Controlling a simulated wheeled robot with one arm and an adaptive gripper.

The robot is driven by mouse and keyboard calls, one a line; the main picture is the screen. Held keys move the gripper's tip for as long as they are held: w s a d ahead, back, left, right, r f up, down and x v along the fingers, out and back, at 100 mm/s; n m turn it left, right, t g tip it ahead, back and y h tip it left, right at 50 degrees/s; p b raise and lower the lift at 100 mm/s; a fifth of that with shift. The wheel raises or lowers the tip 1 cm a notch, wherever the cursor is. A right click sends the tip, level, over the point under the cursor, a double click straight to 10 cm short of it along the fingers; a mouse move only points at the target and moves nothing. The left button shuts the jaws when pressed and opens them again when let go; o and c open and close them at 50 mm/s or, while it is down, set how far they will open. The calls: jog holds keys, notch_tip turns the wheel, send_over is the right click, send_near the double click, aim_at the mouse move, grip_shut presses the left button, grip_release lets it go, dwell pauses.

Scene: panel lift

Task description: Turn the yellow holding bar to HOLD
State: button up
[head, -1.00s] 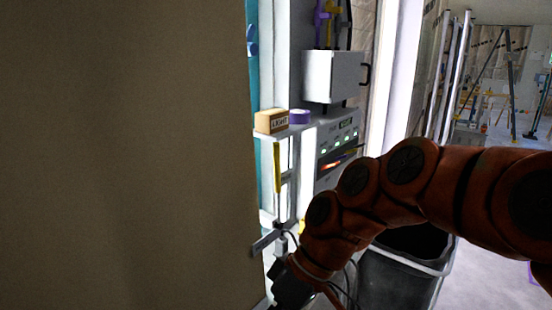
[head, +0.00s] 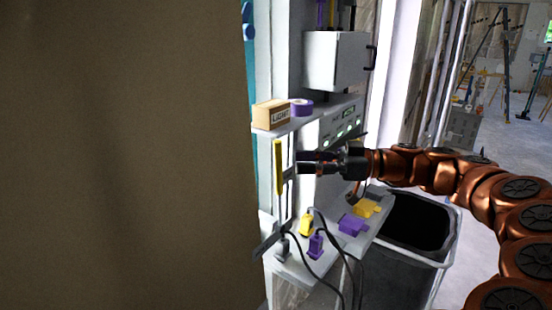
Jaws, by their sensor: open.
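A yellow bar (head: 278,167) stands upright below the left end of the upper shelf, beside a pale post. I cannot read a HOLD mark on or near it. My gripper (head: 303,163) reaches in from the right and points left at the height of the bar. Its fingers are apart with nothing between them. The fingertips are a little right of the bar, and a gap shows between them in the picture; the depth between them is hard to tell. My gripper and arm cover the lower part of the grey control panel (head: 340,125) with green lights.
The upper shelf (head: 318,116) carries a LIGHT box (head: 271,115) and purple tape (head: 301,107). Yellow and purple plugs (head: 316,246) with cables stand on the lower shelf. A dark bin (head: 405,265) is at lower right. A large brown board (head: 120,150) fills the left.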

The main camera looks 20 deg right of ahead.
jog(key=p, duration=0.2)
send_over(278, 189)
jog(key=shift+w+d, duration=0.1)
jog(key=shift+w, duration=0.15)
grip_shut()
dwell(0.6)
